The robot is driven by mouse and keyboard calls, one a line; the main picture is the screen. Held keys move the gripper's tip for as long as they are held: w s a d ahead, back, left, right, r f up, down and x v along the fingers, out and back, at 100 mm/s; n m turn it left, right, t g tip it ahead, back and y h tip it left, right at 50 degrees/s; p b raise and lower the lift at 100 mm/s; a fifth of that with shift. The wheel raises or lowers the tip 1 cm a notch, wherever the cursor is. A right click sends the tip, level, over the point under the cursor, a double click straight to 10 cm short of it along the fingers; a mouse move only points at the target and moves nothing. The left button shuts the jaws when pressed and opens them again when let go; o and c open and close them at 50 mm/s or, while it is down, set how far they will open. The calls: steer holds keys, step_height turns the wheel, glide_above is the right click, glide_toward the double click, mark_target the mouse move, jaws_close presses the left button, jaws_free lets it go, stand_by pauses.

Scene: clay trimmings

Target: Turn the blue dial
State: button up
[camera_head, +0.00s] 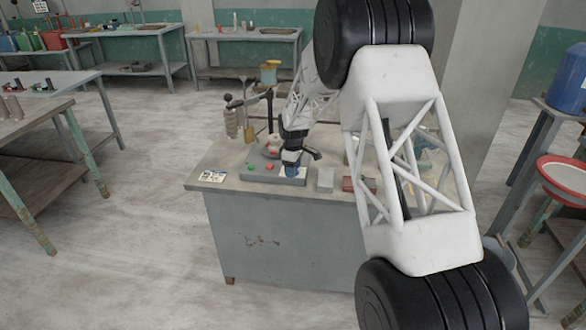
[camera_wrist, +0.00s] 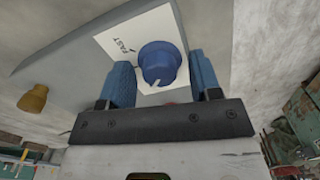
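The blue dial (camera_wrist: 160,62) sits on a white plate (camera_wrist: 115,40) marked FAST, with a white pointer line on the dial facing the lower side in the wrist view. My gripper (camera_wrist: 161,70) has its two blue-padded fingers apart, one on each side of the dial. A narrow gap shows on the right; on the left I cannot tell whether the pad touches. In the head view my gripper (camera_head: 292,166) is low over the grey control box (camera_head: 262,180). The dial is hard to tell from the blue finger pads there.
On the same bench (camera_head: 225,180) lie a grey block (camera_head: 325,180) and a reddish block (camera_head: 358,184) to the right, and a printed card (camera_head: 212,176) at left.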

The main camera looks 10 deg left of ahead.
steer(key=c, duration=0.8)
steer(key=shift+c, duration=0.2)
steer(key=shift+m, duration=0.4)
steer(key=m, duration=1.2)
steer(key=shift+w+d+m, duration=0.1)
steer(key=shift+m, duration=0.2)
steer(key=m, duration=0.4)
steer(key=shift+m, duration=0.3)
